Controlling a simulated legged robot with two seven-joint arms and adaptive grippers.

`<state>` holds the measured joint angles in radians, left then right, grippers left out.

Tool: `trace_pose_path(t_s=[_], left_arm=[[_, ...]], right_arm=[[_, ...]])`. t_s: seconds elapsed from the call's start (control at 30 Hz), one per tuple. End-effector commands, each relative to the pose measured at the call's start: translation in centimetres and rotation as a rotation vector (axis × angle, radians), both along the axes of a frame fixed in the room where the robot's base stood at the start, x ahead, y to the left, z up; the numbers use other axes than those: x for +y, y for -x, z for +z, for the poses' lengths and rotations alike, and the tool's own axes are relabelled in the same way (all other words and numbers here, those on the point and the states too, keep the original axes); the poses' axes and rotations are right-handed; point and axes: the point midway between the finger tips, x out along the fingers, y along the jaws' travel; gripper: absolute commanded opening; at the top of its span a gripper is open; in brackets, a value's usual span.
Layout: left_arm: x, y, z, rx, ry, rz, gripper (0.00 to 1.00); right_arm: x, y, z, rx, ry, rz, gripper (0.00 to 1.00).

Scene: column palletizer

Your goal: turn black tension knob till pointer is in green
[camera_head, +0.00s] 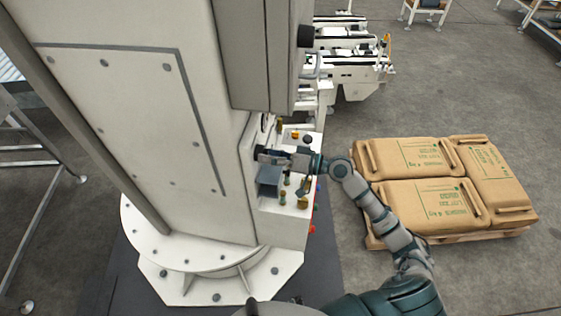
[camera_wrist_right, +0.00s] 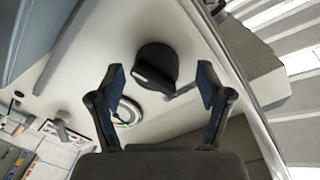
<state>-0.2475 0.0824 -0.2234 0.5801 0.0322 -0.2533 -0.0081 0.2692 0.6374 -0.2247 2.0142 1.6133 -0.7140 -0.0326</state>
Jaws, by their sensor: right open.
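The black tension knob (camera_wrist_right: 157,66) shows in the right wrist view on a pale panel, with a short white mark on its left side. My right gripper (camera_wrist_right: 160,82) is open, with one blue-padded finger on each side of the knob and a gap to both. A round dial (camera_wrist_right: 126,112) with a pale rim sits below and left of the knob, partly hidden by the left finger. Its pointer is too small to read. In the head view my right gripper (camera_head: 277,157) is at the machine's side panel and largely hides the knob. My left gripper is not in view.
The white machine column (camera_head: 130,120) fills the left of the head view. A small panel (camera_head: 290,212) with several knobs and fittings lies below my right wrist. A pallet of brown sacks (camera_head: 415,205) stands right of my arm. Open floor lies beyond it.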

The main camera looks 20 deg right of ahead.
Motion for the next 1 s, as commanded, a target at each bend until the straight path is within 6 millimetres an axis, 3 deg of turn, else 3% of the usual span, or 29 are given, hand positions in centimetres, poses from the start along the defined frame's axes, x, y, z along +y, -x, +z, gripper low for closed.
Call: trace_pose_path(t_s=[0.5, 0.67, 0.9, 1.0], left_arm=[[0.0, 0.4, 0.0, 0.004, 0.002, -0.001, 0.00], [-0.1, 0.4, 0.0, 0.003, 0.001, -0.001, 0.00], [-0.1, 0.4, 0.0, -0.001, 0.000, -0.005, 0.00], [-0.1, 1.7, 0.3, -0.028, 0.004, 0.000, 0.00]], right_arm=[[-7.7, 5.7, 0.5, 0.001, 0.011, 0.003, 0.78], [-8.8, 6.4, 0.6, -0.001, 0.012, 0.004, 0.78], [-8.9, 6.5, 0.6, -0.001, 0.012, 0.004, 0.78], [-8.9, 6.5, 0.6, -0.001, 0.011, 0.004, 0.78]])
